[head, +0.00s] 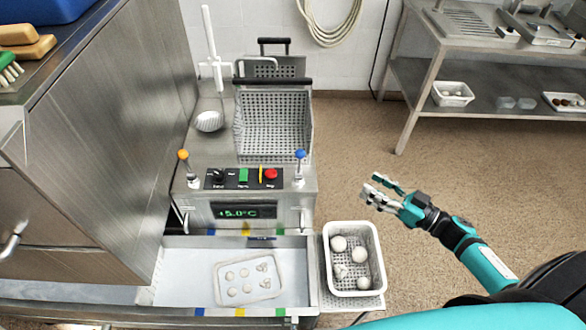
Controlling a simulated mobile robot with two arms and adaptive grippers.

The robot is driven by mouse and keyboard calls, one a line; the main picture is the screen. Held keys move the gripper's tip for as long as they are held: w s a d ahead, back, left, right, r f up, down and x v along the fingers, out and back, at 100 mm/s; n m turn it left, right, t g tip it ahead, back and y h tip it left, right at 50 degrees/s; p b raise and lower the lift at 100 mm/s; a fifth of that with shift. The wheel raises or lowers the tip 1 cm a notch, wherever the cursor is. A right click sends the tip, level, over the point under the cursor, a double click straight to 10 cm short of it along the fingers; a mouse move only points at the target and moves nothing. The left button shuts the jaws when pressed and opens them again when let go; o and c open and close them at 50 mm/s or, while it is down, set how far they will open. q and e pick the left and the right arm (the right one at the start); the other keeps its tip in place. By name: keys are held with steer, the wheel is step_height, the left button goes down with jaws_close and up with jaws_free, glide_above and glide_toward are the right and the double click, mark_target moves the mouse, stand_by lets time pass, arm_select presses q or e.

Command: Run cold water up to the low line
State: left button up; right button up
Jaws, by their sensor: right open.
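A lever with a blue knob (300,154) stands at the right of the control panel, and a lever with an orange knob (183,154) stands at the left. The sink basin (190,272) is below, with blue, yellow and green marks (240,312) on its front and back edges. I cannot make out water in it. A flat tray (220,293) with several small pale pieces lies inside. The display (243,211) reads +5.0°C. My right gripper (371,187) is open and empty, over the floor to the right of the blue-knobbed lever, apart from it. My left gripper is out of view.
A white perforated basket (327,262) with several round pale pieces stands right of the basin. A large wire basket (308,128) and a ladle (209,121) are behind the panel. A metal cabinet (100,120) walls the left side. Open floor lies right.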

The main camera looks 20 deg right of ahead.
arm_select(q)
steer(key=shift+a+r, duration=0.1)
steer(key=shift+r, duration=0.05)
arm_select(e)
steer(key=a+v, duration=0.1)
steer(key=v, duration=1.1)
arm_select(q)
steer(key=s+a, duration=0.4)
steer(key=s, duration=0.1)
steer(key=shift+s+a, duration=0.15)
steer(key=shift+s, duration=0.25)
arm_select(e)
steer(key=s+a+h, duration=0.2)
steer(key=s+a, duration=0.2)
steer(key=a, duration=0.1)
steer(key=shift+a+f+m+t, duration=0.25)
steer(key=shift+f+m+t, duration=0.05)
steer(key=shift+m+t, duration=0.1)
